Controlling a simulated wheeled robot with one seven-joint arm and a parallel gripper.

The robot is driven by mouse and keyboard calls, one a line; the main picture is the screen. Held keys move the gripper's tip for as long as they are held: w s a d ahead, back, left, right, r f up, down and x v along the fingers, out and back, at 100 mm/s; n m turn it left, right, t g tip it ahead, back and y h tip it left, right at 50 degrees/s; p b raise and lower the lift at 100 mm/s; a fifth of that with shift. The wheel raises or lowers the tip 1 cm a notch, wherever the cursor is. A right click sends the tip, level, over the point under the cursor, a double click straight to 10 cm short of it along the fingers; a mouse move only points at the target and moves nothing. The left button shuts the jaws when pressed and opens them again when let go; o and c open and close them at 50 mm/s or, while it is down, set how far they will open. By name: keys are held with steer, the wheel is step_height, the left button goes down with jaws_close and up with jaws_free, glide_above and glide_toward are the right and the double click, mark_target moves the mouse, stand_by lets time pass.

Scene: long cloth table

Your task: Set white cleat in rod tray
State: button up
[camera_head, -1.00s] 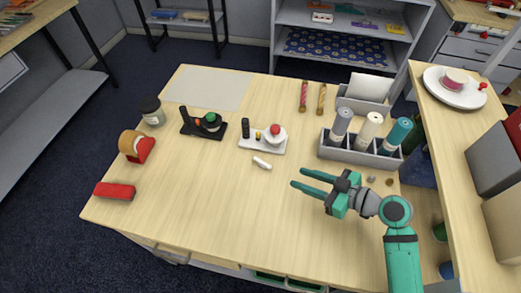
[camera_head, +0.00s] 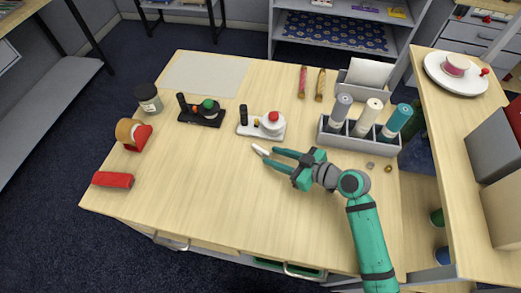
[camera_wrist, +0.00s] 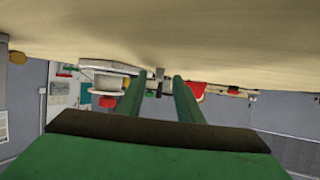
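The white cleat (camera_head: 260,150), a small pale piece, lies on the table in the head view. My gripper (camera_head: 269,157) is low over the table, its two green fingers apart and pointing left, with the tips right beside the cleat. Whether they touch it I cannot tell. In the wrist view the fingers (camera_wrist: 160,92) are apart with nothing clearly held between them. A grey divided tray (camera_head: 338,145) stands behind my arm on the right and holds grey, cream and teal rolls upright; it looks like the rod tray, though I cannot be sure.
A white base (camera_head: 249,130) with a red knob stands just behind the cleat. A black base (camera_head: 199,117) with a green knob is left of it. Red and gold rods (camera_head: 302,80) lie behind. A red block (camera_head: 113,180) is at the left edge. The front table is clear.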

steer(key=shift+w+a+f, duration=0.25)
steer(key=shift+w+a, duration=0.1)
steer(key=shift+a, duration=0.1)
steer(key=shift+c, duration=0.6)
jaws_close()
steer(key=shift+r, duration=0.1)
